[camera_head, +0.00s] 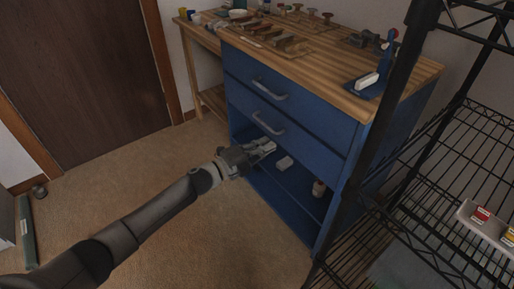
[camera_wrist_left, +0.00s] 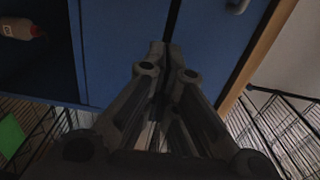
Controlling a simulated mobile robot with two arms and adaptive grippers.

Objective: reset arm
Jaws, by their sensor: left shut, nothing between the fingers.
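My left arm comes in from the lower left in the head view. My left gripper (camera_head: 268,147) is at the front of the blue cabinet's open lower compartment, just below the lower drawer. In the left wrist view its fingers (camera_wrist_left: 161,50) are together with nothing between them, in front of blue cabinet surfaces. The blue cabinet (camera_head: 290,135) has two closed drawers with grey handles. My right gripper is in neither view.
A white object (camera_head: 285,163) and a small bottle (camera_head: 319,188) stand in the open compartment. A black wire rack (camera_head: 440,190) stands at the right. The wooden worktop (camera_head: 330,60) holds several tools. Carpet (camera_head: 130,180) lies clear at the left, before a brown door (camera_head: 85,70).

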